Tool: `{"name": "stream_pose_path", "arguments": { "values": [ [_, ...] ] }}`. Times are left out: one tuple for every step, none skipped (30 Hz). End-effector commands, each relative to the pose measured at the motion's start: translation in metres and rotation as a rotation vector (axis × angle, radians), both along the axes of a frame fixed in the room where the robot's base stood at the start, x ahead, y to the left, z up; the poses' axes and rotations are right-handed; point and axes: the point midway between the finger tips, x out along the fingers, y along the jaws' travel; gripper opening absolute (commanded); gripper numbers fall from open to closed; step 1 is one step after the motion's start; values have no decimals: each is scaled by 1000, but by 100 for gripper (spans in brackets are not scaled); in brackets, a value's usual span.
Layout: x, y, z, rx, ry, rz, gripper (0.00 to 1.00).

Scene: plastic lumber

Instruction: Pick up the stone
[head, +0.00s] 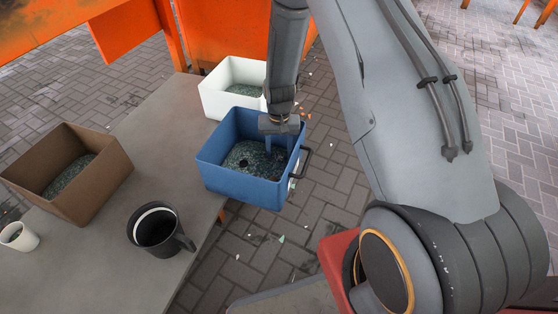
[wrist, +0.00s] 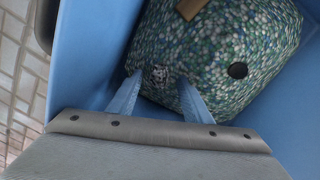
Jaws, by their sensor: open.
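A small speckled grey lump (wrist: 158,75), which looks like the stone, lies on green, blue and white granules (wrist: 215,35) inside the blue bin (head: 243,187). The bin's blue wall also shows in the wrist view (wrist: 95,50). My gripper (head: 278,150) reaches down into the right part of the bin. In the wrist view, my gripper (wrist: 159,80) has its two fingers spread, with the lump in the gap between their tips. I cannot tell whether the fingers touch it. In the head view the lump is hidden or too small to make out.
A dark oval thing (wrist: 237,70) and a brown block (wrist: 190,8) also lie on the granules. A white bin (head: 215,100) stands behind, a brown bin (head: 95,180) at left, a black mug (head: 157,232) in front and a white cup (head: 18,236) at far left.

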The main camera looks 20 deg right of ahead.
Motion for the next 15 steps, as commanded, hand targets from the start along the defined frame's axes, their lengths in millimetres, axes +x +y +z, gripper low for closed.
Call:
{"name": "stream_pose_path", "arguments": {
  "values": [
    [1, 0, -5, 0, -1, 0, 45],
    [1, 0, -6, 0, -1, 0, 45],
    [1, 0, -6, 0, -1, 0, 45],
    [1, 0, -6, 0, -1, 0, 45],
    [1, 0, -5, 0, -1, 0, 45],
    [1, 0, -5, 0, -1, 0, 45],
    [0, 0, -5, 0, -1, 0, 45],
    [0, 0, -5, 0, -1, 0, 45],
    [0, 0, -5, 0, -1, 0, 40],
    [0, 0, -5, 0, -1, 0, 35],
    [0, 0, -5, 0, -1, 0, 30],
    [0, 0, -5, 0, -1, 0, 23],
    [0, 0, -5, 0, -1, 0, 18],
    [0, 0, -5, 0, -1, 0, 13],
    [0, 0, -5, 0, -1, 0, 6]
  ]
}}
